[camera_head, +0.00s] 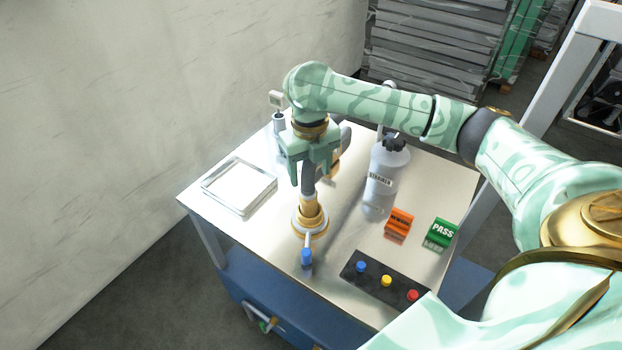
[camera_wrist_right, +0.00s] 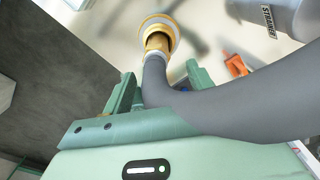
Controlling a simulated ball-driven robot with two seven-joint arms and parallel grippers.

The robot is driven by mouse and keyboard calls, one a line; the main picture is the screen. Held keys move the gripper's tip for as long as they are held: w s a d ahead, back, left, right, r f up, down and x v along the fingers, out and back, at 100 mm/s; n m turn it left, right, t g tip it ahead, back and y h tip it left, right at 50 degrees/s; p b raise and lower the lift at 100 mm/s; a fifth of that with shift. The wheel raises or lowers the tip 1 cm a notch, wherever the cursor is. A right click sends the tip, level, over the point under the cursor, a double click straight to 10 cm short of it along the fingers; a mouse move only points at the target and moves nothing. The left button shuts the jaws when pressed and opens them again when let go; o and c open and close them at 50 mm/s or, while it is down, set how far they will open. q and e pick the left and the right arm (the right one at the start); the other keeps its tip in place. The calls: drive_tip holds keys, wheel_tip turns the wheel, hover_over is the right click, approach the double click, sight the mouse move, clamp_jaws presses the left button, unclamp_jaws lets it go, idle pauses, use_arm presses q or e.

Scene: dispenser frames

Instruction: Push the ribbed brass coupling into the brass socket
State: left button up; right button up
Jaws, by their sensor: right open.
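The ribbed brass coupling (camera_head: 311,207) is on the end of a dark grey hose (camera_head: 309,183). It stands roughly upright at the brass socket (camera_head: 322,229), whose round pale flange sits on the metal table. How deep it sits I cannot tell. My right gripper (camera_head: 309,172) points down above the coupling, with its open fingers on either side of the hose. In the right wrist view the hose (camera_wrist_right: 215,108) runs between the fingers (camera_wrist_right: 162,84) to the coupling (camera_wrist_right: 157,46), which lines up with the socket (camera_wrist_right: 167,22). My left gripper is not in view.
A blue-handled lever (camera_head: 306,257) is in front of the socket. A grey bottle (camera_head: 387,170), orange block (camera_head: 399,222), green PASS block (camera_head: 443,233) and black button panel (camera_head: 384,281) are to the right. A clear tray (camera_head: 240,207) lies left. A wall is beyond the table's left side.

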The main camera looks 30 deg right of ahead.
wheel_tip(320, 180, up, 4)
drive_tip(key=shift+s+a+f+p, duration=0.1)
drive_tip(key=shift+s+p, duration=0.05)
drive_tip(key=shift+p, duration=0.35)
drive_tip(key=shift+r, duration=0.5)
